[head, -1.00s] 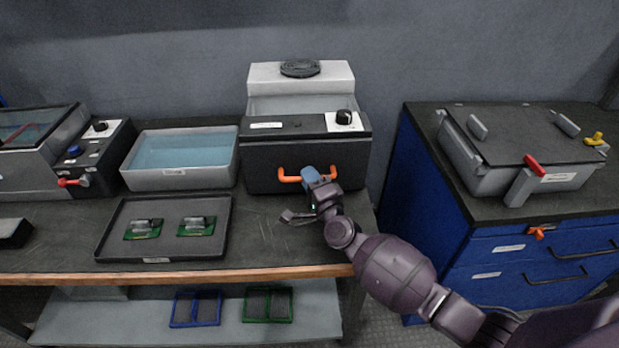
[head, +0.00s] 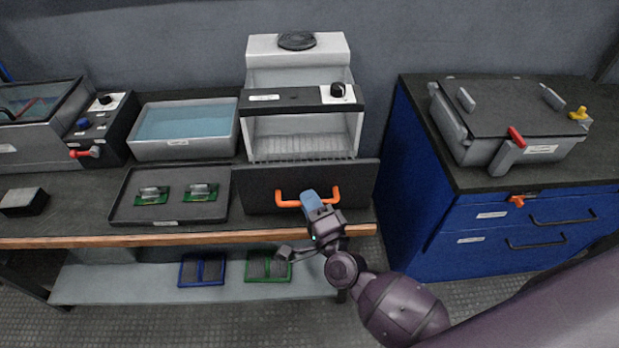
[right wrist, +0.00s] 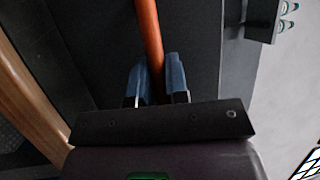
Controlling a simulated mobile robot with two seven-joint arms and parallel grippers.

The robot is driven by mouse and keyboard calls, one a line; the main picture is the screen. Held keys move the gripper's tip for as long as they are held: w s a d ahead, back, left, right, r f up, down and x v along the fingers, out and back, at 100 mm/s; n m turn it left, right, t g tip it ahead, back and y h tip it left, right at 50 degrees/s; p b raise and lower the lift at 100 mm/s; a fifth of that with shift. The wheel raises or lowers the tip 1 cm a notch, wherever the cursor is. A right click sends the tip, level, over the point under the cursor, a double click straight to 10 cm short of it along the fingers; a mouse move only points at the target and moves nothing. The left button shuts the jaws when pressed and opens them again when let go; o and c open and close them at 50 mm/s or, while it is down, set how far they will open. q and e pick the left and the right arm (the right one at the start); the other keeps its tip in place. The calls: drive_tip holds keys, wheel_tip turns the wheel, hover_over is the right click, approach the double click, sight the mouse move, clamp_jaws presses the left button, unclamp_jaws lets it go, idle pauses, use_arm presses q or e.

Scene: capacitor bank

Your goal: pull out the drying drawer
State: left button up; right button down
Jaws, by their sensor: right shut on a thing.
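The drying drawer has a black front (head: 262,188) and an orange bar handle (head: 336,196). In the head view its front stands out from the grey-white dryer (head: 298,47), near the table's front edge, and the lit inside with a slatted floor shows behind it. My right gripper (head: 311,201) is shut on the handle. In the right wrist view the orange handle (right wrist: 150,45) runs between the two blue fingers (right wrist: 157,80). My left gripper is in neither view.
Left of the drawer, a black tray (head: 122,208) holds two green circuit boards, and a tub of blue liquid (head: 184,150) stands behind it. A blue cabinet (head: 420,160) stands at the right. The wooden table edge (head: 190,238) runs below the drawer front.

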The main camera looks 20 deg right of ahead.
drive_tip(key=shift+s+a, duration=0.3)
drive_tip(key=shift+s, duration=0.55)
drive_tip(key=shift+s+a, duration=0.25)
drive_tip(key=shift+s, duration=0.6)
drive_tip(key=c, duration=1.1)
unclamp_jaws()
drive_tip(key=shift+c, duration=0.2)
drive_tip(key=v, duration=1)
drive_tip(key=shift+s, duration=0.35)
drive_tip(key=shift+f, duration=0.15)
